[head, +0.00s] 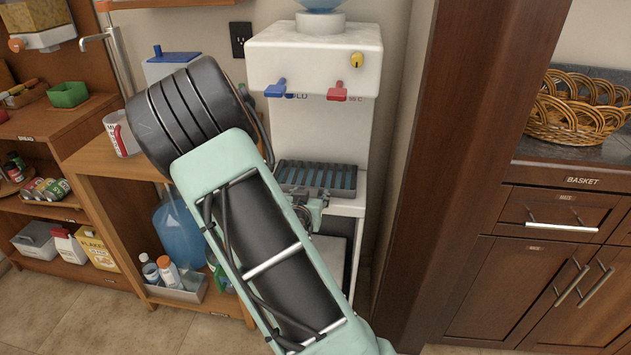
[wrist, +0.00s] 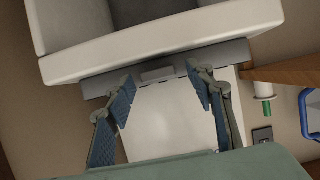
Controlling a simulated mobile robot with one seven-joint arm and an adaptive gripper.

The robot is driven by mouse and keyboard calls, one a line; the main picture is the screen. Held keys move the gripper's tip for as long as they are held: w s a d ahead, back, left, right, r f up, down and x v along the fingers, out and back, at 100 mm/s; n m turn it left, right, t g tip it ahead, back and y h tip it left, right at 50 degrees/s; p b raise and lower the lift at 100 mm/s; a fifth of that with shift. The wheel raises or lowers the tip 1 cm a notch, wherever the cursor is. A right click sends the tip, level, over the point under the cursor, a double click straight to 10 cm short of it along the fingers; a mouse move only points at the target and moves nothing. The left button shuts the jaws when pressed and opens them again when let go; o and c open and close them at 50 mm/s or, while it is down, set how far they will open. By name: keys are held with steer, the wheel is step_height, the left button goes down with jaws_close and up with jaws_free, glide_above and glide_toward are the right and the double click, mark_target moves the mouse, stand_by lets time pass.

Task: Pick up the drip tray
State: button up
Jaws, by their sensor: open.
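The drip tray (head: 318,178) is dark grey with a slatted top and sits on the ledge of the white water dispenser (head: 312,60). In the wrist view, the tray appears as a grey band (wrist: 225,54) with a small tab (wrist: 158,74) at its middle. My gripper (wrist: 161,84) is open, its two blue-padded fingers spread on either side of the tab, with nothing held. Whether the fingers touch the tray cannot be told. In the head view my gripper (head: 312,212) is just in front of the tray, partly hidden by my arm.
A blue tap (head: 276,88) and a red tap (head: 337,92) hang above the tray. A dark wooden post (head: 465,150) stands close on the right. A bin of bottles (head: 180,286) is low on the left.

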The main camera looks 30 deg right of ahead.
steer(key=shift+w+d+f, duration=0.1)
steer(key=shift+w+d, duration=0.1)
steer(key=shift+w, duration=0.05)
steer(key=shift+c, duration=0.6)
jaws_close()
step_height(320, 180, up, 10)
steer(key=p, duration=0.3)
stand_by(0.5)
